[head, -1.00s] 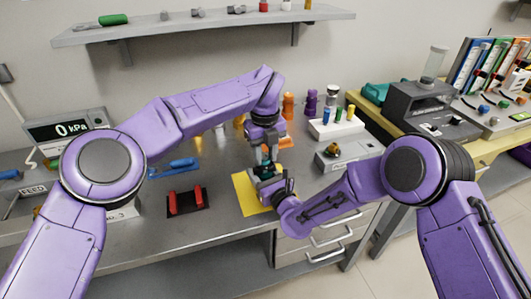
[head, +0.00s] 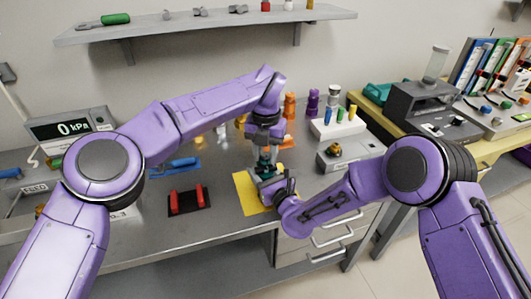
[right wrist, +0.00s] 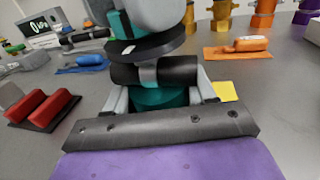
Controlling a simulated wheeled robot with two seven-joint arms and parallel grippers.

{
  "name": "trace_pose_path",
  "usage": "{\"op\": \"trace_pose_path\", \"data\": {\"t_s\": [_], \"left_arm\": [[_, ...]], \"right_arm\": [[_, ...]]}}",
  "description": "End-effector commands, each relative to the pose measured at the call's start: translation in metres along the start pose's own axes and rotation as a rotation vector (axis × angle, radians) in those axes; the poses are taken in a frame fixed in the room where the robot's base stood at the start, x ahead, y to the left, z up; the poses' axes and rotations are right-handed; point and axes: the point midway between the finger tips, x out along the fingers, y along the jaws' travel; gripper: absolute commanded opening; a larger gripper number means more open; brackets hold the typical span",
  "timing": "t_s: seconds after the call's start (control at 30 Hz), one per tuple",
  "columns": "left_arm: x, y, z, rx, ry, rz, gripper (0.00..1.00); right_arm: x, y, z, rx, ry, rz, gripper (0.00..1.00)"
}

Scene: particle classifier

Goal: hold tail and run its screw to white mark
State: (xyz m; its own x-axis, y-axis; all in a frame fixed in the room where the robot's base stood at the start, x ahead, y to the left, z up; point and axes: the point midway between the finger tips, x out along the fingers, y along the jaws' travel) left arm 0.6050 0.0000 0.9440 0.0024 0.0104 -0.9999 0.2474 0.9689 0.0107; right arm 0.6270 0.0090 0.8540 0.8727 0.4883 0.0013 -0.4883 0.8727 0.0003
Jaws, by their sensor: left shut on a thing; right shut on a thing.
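The teal tail (head: 264,161) stands over the yellow mat (head: 244,190) between my two grippers. In the right wrist view its teal lower body (right wrist: 160,97) sits between the grey fingers of my right gripper (right wrist: 157,88), which is shut on it. Above are a black disc (right wrist: 150,46) with a small white mark (right wrist: 128,48) and more teal. My left gripper (head: 263,151) comes down from above and is shut at the tail's upper part. Its grey end covers the top in the right wrist view, so its exact grip and the screw are hidden. My right gripper (head: 268,180) also shows in the head view.
A dark pad with red blocks (head: 186,199) lies left of the mat. A blue tool (head: 176,164) lies behind it. A white rack (head: 335,126) and a grey box (head: 345,158) stand to the right. The bench front between pad and mat is clear.

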Motion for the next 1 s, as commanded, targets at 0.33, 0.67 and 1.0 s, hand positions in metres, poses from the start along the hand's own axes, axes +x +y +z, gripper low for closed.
{"op": "trace_pose_path", "data": {"t_s": [0.33,0.67,1.0], "left_arm": [[-0.0033,0.0003,0.0007,0.021,-0.005,-0.002,0.05],[-0.003,0.0003,0.0006,0.019,-0.004,-0.001,0.6],[-0.0115,0.0,0.0007,0.02,-0.004,0.0,0.6]], "right_arm": [[-0.0012,-0.0003,-0.0027,0.0,0.007,-0.001,0.0],[-0.0011,-0.0004,-0.0023,0.001,0.006,-0.001,0.0],[-0.0001,-0.0005,0.0001,0.0,0.001,-0.001,0.0]]}}
